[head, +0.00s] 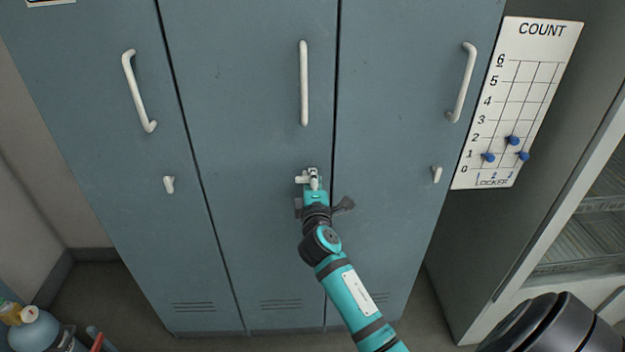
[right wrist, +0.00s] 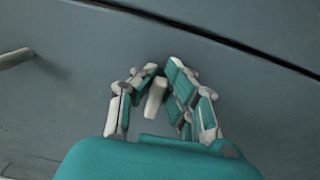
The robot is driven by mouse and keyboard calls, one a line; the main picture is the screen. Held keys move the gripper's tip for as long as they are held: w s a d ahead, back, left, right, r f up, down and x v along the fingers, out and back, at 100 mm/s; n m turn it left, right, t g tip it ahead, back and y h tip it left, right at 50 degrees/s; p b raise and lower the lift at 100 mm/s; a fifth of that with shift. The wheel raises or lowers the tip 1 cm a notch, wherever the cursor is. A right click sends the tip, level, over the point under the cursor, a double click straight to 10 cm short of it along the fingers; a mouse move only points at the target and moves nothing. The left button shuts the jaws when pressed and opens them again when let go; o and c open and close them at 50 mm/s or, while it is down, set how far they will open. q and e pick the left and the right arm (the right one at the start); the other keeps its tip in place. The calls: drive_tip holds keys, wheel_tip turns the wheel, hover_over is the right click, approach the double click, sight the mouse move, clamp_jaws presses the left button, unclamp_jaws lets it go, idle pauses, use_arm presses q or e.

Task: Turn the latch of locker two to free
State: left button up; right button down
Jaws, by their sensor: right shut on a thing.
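Three blue-grey lockers stand side by side in the head view. The middle one, locker two (head: 258,150), has its door shut and a long white upright handle (head: 304,83). My right gripper (head: 313,179) is at this door below the handle and covers much of the latch there. In the right wrist view the white latch (right wrist: 155,97) shows between the two fingers of the right gripper (right wrist: 162,74), which are shut on it. The latch looks slightly tilted there; its exact turn is hard to tell. My left gripper is not in view.
The left latch (head: 168,185) and right latch (head: 437,174) point roughly up and down. A white count board (head: 535,60) with blue pegs hangs at the right, near a shelf unit (head: 560,215). A blue bottle (head: 35,330) and other items are at lower left.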

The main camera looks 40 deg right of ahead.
drive_tip(key=c, duration=1.3)
unclamp_jaws()
drive_tip(key=v, duration=1.2)
